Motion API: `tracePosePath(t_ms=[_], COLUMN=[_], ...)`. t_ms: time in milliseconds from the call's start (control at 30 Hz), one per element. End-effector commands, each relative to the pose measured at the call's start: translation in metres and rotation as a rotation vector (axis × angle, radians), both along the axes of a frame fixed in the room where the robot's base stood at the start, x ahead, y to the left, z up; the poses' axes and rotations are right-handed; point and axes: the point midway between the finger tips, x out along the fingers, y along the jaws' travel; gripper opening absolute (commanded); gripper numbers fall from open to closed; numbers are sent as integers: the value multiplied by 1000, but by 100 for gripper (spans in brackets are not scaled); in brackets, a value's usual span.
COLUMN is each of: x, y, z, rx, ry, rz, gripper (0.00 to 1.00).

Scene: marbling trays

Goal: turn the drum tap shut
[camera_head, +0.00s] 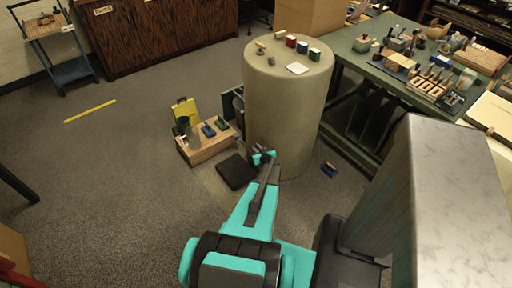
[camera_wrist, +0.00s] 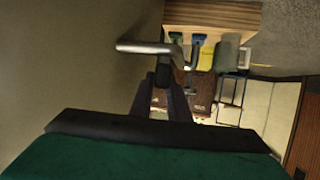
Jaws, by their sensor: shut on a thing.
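The drum (camera_head: 288,112) is a tall beige cylinder standing on the floor; its side fills the left of the wrist view (camera_wrist: 70,60). The tap is a grey metal fitting low on the drum. In the wrist view its bar (camera_wrist: 143,47) runs sideways from the drum and bends at its right end. My gripper (camera_head: 264,157) is at the drum's lower front. In the wrist view my gripper (camera_wrist: 164,76) is shut on the tap's handle, just below the bar. The fingers hide most of the handle, so I cannot tell how far it is turned.
Small blocks and a card sit on the drum top. A green table (camera_head: 350,66) stands right.

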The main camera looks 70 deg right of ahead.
Motion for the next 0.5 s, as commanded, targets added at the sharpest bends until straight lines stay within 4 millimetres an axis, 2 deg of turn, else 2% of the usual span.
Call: tracePosePath(t_ms=[33, 500], x=[-4, -5], y=[0, 1], z=[0, -3], rx=[3, 5], ry=[4, 5], rz=[3, 100], gripper=[0, 0])
